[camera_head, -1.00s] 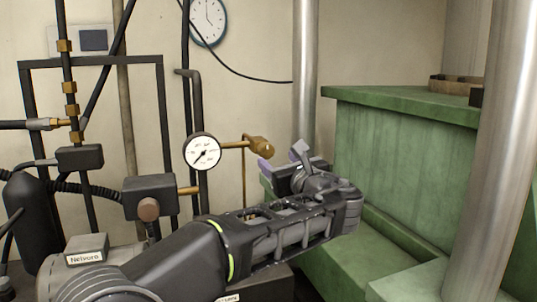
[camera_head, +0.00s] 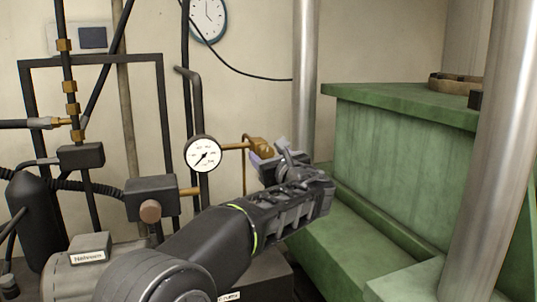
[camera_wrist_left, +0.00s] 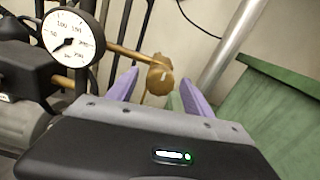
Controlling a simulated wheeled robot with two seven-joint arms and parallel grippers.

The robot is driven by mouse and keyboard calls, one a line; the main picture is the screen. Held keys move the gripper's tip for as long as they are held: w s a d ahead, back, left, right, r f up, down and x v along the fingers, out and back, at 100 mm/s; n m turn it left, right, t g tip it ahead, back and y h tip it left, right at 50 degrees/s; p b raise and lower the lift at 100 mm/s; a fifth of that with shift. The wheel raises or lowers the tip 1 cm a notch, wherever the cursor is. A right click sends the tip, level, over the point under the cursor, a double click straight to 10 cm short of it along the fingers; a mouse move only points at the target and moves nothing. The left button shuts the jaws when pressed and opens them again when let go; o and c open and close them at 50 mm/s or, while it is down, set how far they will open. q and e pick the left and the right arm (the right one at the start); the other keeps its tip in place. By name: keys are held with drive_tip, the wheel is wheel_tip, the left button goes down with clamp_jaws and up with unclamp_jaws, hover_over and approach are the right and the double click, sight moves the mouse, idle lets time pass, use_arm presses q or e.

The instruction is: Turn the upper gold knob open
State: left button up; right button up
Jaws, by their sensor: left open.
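The upper gold knob (camera_head: 262,146) sits at the right end of a thin brass pipe that runs from the round white gauge (camera_head: 203,154). In the left wrist view the knob (camera_wrist_left: 160,76) shows ahead, between and just beyond the two purple fingertips. My left gripper (camera_head: 268,153) is open, with its fingers at the knob in the head view and one finger partly overlapping it. I cannot tell whether a finger touches the knob. In the left wrist view the gripper (camera_wrist_left: 156,88) has nothing between its fingers but the view of the knob. My right gripper is not in view.
A lower brownish knob (camera_head: 150,211) is on a dark box (camera_head: 150,190) to the left. A green cabinet (camera_head: 400,150) stands to the right, and a silver column (camera_head: 304,80) rises behind the gripper. Black pipes and hoses fill the left side.

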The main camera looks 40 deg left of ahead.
use_arm(q)
drive_tip(key=shift+c, duration=0.4)
clamp_jaws()
